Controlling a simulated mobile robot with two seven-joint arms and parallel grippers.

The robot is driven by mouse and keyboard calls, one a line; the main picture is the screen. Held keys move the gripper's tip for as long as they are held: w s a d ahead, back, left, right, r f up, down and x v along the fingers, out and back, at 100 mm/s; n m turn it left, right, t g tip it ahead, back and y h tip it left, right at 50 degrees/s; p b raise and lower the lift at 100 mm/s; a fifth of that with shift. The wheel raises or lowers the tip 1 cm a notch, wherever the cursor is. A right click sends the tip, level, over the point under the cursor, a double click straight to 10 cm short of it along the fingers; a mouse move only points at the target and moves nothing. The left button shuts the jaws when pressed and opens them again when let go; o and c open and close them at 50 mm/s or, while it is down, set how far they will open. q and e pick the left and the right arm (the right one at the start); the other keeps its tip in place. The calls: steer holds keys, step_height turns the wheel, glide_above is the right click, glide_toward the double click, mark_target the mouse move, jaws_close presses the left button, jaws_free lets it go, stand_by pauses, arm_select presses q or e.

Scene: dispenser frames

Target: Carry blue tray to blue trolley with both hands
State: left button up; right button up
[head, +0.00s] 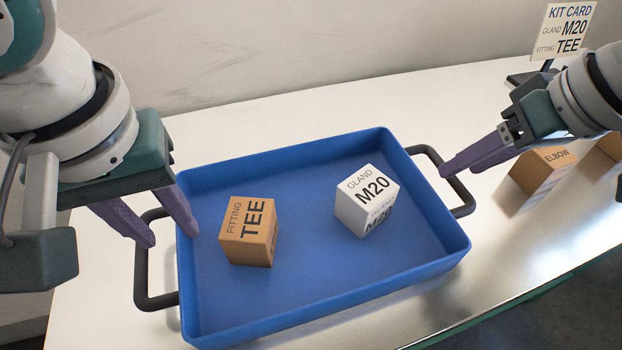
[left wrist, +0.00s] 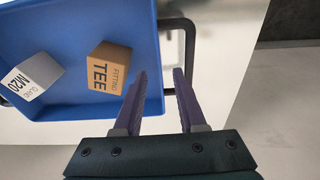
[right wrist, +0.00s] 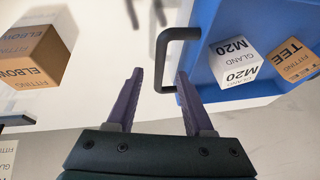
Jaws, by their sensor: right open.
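The blue tray (head: 320,292) sits on the white bench with a dark handle at each short end. It holds a brown TEE box (head: 248,232) and a white M20 gland box (head: 366,201). My left gripper (head: 170,232) is open above the left handle (head: 140,265), with its fingers apart and nothing between them. My right gripper (head: 445,172) is open at the right handle (head: 462,190); in the right wrist view that handle (right wrist: 160,62) lies between and just beyond the fingertips. I cannot tell whether either gripper touches its handle. The blue trolley is not in view.
A kit card (head: 568,30) reading gland M20, fitting TEE stands at the back right. A brown ELBOW box (head: 543,172) and another brown box (head: 604,155) stand right of the tray, near my right arm. The bench is bare behind the tray.

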mark_target(177, 242)
arm_select(q)
steer(key=shift+w+a+f, duration=0.1)
steer(key=shift+w+f, duration=0.05)
steer(key=shift+f, duration=1.05)
steer(key=shift+w+f, duration=0.1)
steer(key=shift+f, duration=1.1)
arm_select(e)
steer(key=shift+x, duration=2.4)
arm_select(q)
steer(key=c, duration=0.6)
arm_select(e)
steer(key=c, duration=0.6)
arm_select(q)
jaws_close()
arm_select(e)
steer(key=shift+r, duration=0.1)
jaws_close()
arm_select(q)
steer(key=shift+r, duration=0.1)
